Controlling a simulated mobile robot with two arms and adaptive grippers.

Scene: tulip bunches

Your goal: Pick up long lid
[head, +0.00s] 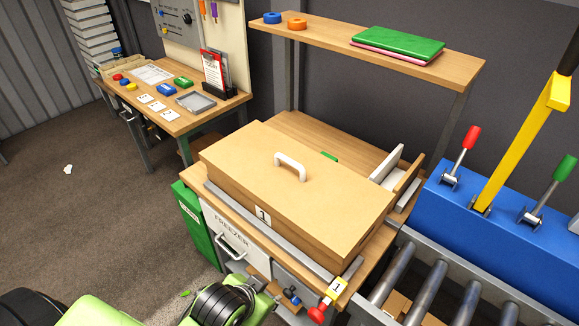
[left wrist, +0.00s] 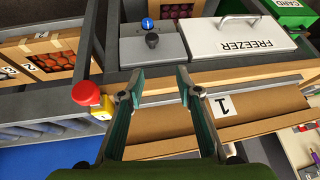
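The long lid (head: 235,152) is a flat tan panel with a white arched handle (head: 290,165). It lies on a long brown box marked 1 (head: 340,244) on the wooden bench. In the left wrist view the box front (left wrist: 265,120) with its label shows beyond the fingers; I cannot make out the handle there. My left gripper (left wrist: 160,82) is open, with nothing between its two dark green fingers. My right gripper is not in view.
A freezer (head: 230,232) sits below the bench's front edge. A red knob (head: 318,313) with a yellow tag is at the front right corner. A shelf (head: 350,45) with a green book (head: 398,44) is above and behind. Rollers and a blue lever unit (head: 500,205) stand right.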

